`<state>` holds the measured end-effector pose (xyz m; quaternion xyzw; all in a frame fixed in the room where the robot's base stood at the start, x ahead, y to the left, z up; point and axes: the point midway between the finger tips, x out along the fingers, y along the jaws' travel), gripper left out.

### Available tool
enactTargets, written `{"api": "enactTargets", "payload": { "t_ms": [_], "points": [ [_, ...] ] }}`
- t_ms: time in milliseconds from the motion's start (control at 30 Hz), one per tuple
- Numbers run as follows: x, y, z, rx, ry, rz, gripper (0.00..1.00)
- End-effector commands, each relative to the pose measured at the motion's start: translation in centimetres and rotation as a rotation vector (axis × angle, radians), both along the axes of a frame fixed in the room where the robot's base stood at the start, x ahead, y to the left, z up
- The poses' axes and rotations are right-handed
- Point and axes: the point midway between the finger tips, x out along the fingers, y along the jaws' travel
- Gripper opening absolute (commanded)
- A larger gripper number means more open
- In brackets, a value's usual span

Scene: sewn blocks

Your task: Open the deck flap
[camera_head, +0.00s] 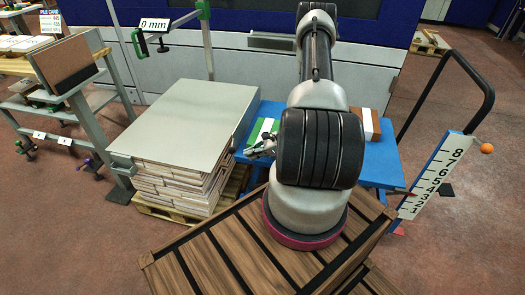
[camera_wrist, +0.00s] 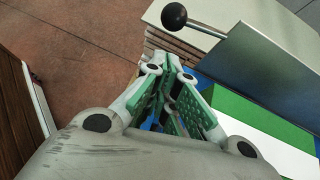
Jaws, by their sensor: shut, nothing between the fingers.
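A grey panel (camera_wrist: 262,68) with a black ball knob (camera_wrist: 174,16) on a thin rod stands beyond my gripper in the wrist view; I take it to be the deck flap. It stands at the side of a pale grey deck (camera_head: 190,112) over a pile of boards. In the head view the panel shows only as a narrow dark strip (camera_head: 238,128) along the deck's right edge. My gripper (camera_head: 252,152) is just right of that edge, above the blue table. Its green-padded fingers (camera_wrist: 172,118) are closed together and empty, apart from the knob. My arm hides part of the table.
The blue table (camera_head: 378,160) carries a green and white block (camera_head: 262,130) and a brown and white one (camera_head: 372,125). A numbered scale board (camera_head: 437,172) and a dark rail (camera_head: 488,90) stand right. A pallet (camera_head: 172,212) supports the pile. Floor is clear front left.

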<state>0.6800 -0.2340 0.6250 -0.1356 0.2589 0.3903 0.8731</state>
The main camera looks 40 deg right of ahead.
Motion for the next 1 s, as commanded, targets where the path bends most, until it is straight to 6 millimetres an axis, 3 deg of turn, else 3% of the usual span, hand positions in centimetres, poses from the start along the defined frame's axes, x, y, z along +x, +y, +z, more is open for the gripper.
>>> {"api": "enactTargets", "payload": {
  "t_ms": [233, 1000],
  "points": [
    [1.7, 1.9, 0.6, -0.001, -0.001, 0.001, 0.00],
    [2.2, 2.4, 1.1, -0.036, 0.044, 0.001, 0.00]
  ]
}}
